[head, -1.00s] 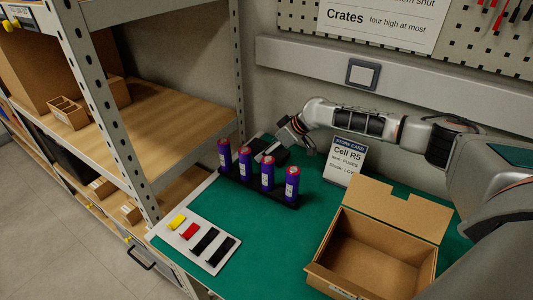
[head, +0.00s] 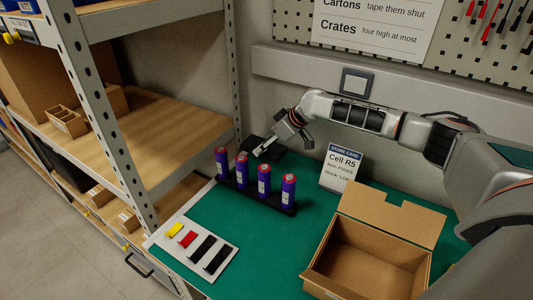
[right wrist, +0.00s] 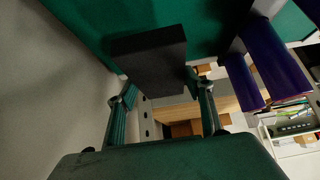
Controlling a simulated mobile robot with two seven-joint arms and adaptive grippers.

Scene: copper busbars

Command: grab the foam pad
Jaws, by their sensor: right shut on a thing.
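The foam pad (right wrist: 150,58) is a flat black block. In the right wrist view it sits between the two fingers of my right gripper (right wrist: 160,86), which is shut on it. In the head view my right gripper (head: 268,146) is at the back of the green table, behind the row of purple cylinders. The dark pad is small and partly hidden there by the fingers. I cannot tell clearly how far it is above the table. My left gripper is not in view.
Several purple cylinders (head: 264,180) stand in a black holder just in front of my right gripper. A store card (head: 340,167) and an open cardboard box (head: 372,262) are to the right. A white board with coloured strips (head: 193,244) lies front left. Shelving (head: 150,120) stands left.

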